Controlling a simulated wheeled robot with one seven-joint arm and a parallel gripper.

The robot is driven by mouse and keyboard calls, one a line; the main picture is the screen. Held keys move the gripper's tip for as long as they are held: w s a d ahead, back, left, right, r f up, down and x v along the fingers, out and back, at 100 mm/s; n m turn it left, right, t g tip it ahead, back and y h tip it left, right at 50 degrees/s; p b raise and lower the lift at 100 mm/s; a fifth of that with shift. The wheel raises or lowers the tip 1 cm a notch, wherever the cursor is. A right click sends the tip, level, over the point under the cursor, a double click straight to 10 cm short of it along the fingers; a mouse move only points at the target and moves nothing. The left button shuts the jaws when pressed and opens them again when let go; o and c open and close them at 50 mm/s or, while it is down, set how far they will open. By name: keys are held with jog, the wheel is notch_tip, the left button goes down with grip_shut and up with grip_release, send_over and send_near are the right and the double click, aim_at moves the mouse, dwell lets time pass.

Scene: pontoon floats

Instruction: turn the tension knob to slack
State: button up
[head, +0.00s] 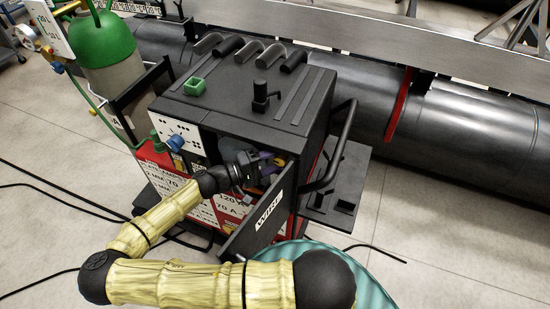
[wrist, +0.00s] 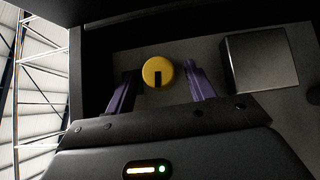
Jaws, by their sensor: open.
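The tension knob (wrist: 158,72) is a round yellow disc with a black mark running from its centre to its lower edge. It sits on a dark grey panel (wrist: 210,58) in the wrist view. My gripper (wrist: 158,88) is open, with one purple finger on each side of the knob. A gap shows between the right finger and the knob; whether the left finger touches it I cannot tell. In the head view my gripper (head: 267,165) reaches into the open side compartment of the black welding machine (head: 235,105). My gripper and the door hide most of the inside there.
The compartment door (head: 265,215), marked WIRE, hangs open close to my wrist. A dark square block (wrist: 259,63) stands right of the knob. A bent black handle (head: 340,145) is at the machine's right. A green-topped cylinder (head: 105,50) stands at the left, and cables cross the floor.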

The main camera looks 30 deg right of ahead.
jog(key=c, duration=1)
jog(key=shift+f+n+h, duration=0.15)
jog(key=shift+n+h, duration=0.35)
jog(key=shift+n, duration=0.1)
jog(key=o, duration=1)
jog(key=w+a+f+b, duration=0.2)
jog(key=a+b, duration=0.3)
jog(key=a, duration=1.2)
jog(key=shift+a, duration=0.15)
jog(key=shift+r, duration=0.2)
